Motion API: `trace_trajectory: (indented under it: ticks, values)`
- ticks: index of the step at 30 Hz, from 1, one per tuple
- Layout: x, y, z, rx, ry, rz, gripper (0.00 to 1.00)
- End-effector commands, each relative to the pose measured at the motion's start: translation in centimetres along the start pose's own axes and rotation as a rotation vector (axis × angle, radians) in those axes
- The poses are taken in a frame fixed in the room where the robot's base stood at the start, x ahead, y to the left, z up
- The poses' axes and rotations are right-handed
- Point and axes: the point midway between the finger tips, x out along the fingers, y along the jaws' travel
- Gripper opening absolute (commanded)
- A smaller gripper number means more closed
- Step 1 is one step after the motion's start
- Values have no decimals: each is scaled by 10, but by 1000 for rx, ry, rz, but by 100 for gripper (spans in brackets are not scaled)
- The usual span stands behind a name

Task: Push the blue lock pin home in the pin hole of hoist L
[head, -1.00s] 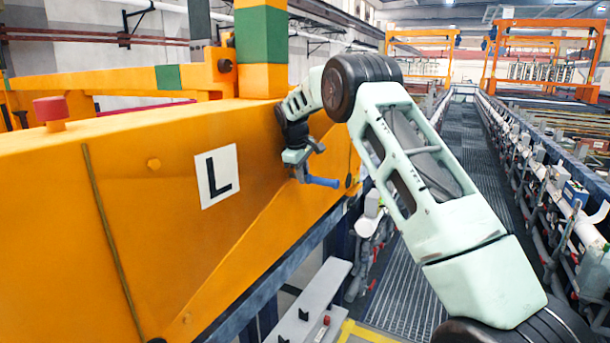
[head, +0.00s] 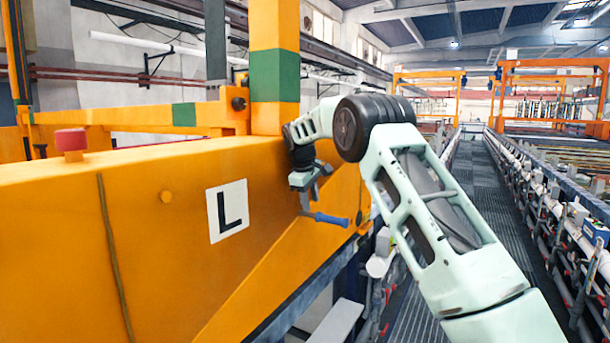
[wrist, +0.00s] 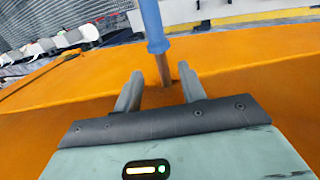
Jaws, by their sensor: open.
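The blue lock pin (head: 328,219) sticks out from the side of the orange hoist beam (head: 150,225), which bears the L plate (head: 228,211). In the wrist view the pin shows its blue handle (wrist: 153,24) at the top and a brownish metal shank (wrist: 163,70) running down to the orange face. My gripper (head: 312,190) is beside the pin near the beam. In the wrist view its two fingers (wrist: 158,84) are apart, with the shank's lower end between or just beyond the tips. I cannot tell whether they touch it. The pin hole itself is not clearly visible.
An orange and green post (head: 274,70) rises from the beam just left of my arm. A red knob (head: 70,141) sits on the beam's top. A grated walkway (head: 478,190) runs away on the right, beside a long rack line with pipes.

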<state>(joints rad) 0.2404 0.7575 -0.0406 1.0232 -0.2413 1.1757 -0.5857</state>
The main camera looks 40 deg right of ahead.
Motion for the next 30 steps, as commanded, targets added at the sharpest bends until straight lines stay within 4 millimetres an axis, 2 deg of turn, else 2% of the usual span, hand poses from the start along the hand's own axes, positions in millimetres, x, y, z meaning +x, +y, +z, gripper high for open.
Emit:
trace_trajectory:
  ticks: [9,15,21,30]
  values:
    - [-77,-2,-3,-2,13,4,41]
    - [-115,-1,-2,-2,9,2,41]
    - [-131,-1,-1,-2,6,1,41]
    - [-132,-1,0,-2,4,0,41]
